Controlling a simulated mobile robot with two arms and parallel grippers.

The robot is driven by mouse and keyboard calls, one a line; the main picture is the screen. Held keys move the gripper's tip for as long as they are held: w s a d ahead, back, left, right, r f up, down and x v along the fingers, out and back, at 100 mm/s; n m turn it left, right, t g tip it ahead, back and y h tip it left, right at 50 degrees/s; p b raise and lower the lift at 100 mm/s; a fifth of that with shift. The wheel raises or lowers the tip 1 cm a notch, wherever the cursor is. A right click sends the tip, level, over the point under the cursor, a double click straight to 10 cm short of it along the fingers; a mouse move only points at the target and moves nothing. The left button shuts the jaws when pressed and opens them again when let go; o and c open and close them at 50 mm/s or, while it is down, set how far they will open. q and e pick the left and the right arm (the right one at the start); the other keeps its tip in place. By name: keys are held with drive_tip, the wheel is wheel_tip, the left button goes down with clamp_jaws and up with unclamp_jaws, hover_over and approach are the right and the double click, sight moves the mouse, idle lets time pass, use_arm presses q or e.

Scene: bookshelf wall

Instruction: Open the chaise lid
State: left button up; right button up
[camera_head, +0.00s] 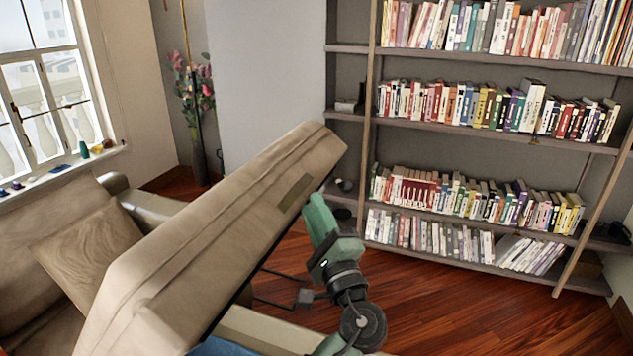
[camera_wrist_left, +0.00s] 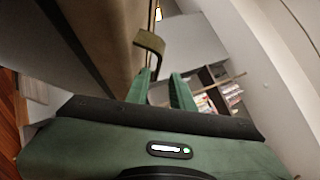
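The chaise lid (camera_head: 215,225) is a beige cushion, raised and tilted steeply, its far end highest. An olive strap (camera_head: 292,194) shows on its side near the raised end, and it loops off the lid in the left wrist view (camera_wrist_left: 150,42). My left gripper (camera_head: 316,203) is beside the lid's raised end, close to the strap. In the wrist view its two green fingers (camera_wrist_left: 160,88) stand apart with a gap between them. The strap's end hangs near the fingers; I see no grip on it. Part of the chaise base (camera_head: 275,330) shows below the lid. My right gripper is out of view.
A tall bookshelf (camera_head: 480,140) full of books stands at the back right, with a wooden ladder (camera_head: 595,225) leaning on it. A sofa cushion (camera_head: 88,245) lies at left. A flower vase (camera_head: 199,160) stands in the corner. Wooden floor (camera_head: 480,300) is clear at right.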

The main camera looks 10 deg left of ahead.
sight(302, 180)
use_arm(q)
drive_tip(key=p+x, duration=0.3)
drive_tip(key=x, duration=0.3)
drive_tip(key=shift+w+a+r+p, duration=0.2)
drive_tip(key=shift+w+r+p, duration=0.05)
drive_tip(key=shift+w+p, duration=0.1)
drive_tip(key=shift+w+a, duration=0.3)
drive_tip(key=shift+w, duration=0.1)
clamp_jaws()
idle(0.8)
